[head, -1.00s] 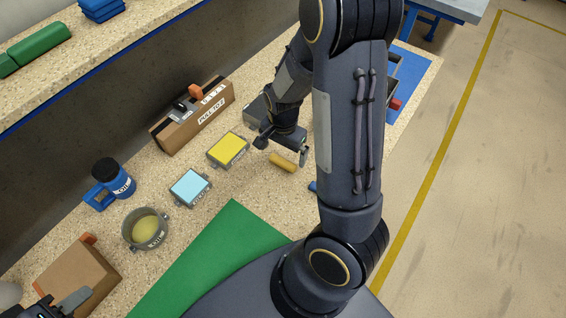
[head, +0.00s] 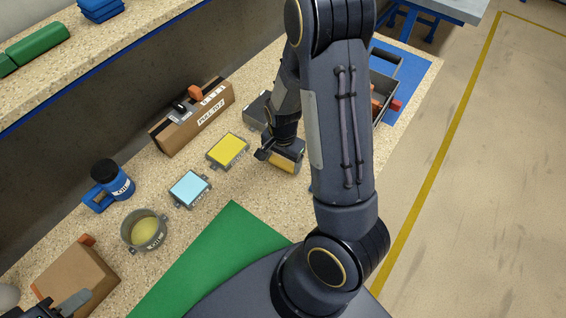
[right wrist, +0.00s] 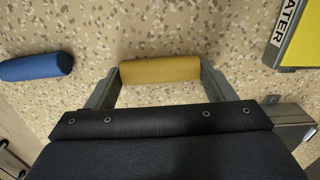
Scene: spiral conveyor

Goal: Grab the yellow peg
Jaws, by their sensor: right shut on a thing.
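The yellow peg (head: 284,162) lies on the speckled worktop, right of the yellow-topped box. My right gripper (head: 281,158) is over it. In the right wrist view the peg (right wrist: 160,70) sits lengthwise between the two fingers of the right gripper (right wrist: 159,82), and the fingers are shut on its ends. My left gripper (head: 72,302) is at the lower left corner of the head view, partly cut off, near a cardboard box. I cannot tell whether its jaws are open.
The yellow-topped box (head: 228,151) and the blue-topped box (head: 190,187) stand left of my right gripper. A blue peg (right wrist: 37,66) lies near the yellow one.

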